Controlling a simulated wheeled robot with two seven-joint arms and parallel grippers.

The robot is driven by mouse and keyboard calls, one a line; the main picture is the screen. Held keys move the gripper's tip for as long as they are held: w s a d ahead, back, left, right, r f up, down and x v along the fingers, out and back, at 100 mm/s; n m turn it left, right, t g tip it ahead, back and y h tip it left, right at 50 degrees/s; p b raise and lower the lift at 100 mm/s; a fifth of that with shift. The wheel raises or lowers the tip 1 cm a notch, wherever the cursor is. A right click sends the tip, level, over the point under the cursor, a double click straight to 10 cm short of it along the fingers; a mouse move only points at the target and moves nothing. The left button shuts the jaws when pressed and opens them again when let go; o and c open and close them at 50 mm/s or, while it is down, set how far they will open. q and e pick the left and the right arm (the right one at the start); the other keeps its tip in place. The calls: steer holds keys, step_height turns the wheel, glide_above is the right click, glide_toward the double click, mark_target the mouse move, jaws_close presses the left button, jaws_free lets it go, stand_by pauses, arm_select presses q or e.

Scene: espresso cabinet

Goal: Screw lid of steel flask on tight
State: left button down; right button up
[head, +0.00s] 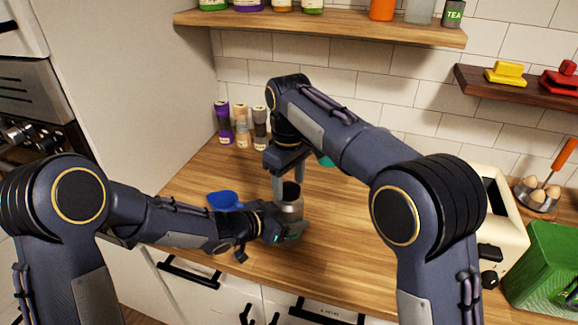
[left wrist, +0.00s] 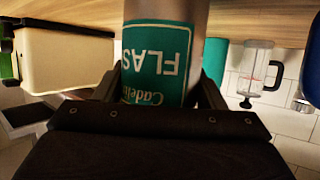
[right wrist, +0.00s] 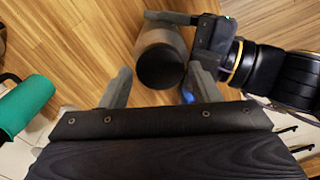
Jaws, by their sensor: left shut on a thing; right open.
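The steel flask (head: 291,207) stands upright over the wooden counter, with a green label (left wrist: 158,62) reading "FLAS" in the left wrist view. Its round black top (right wrist: 160,66), apparently the lid, faces my right gripper; I cannot tell how tight it sits. My left gripper (head: 285,228) is shut on the flask's body, a finger on each side. My right gripper (right wrist: 160,80) is open above the flask, its fingers spread to either side of the black top without gripping it. In the head view, my right gripper partly covers the flask.
A blue item (head: 224,200) lies left of the flask. Spice jars (head: 241,127) stand at the back by the wall. A cream appliance (head: 488,215), a green crate (head: 545,265) and an egg bowl (head: 535,198) are at right.

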steer(key=shift+f, duration=0.9)
steer(key=c, duration=0.8)
steer(key=shift+m, duration=0.4)
steer(key=o, duration=1.2)
steer(key=shift+c, duration=0.2)
step_height(320, 180, up, 12)
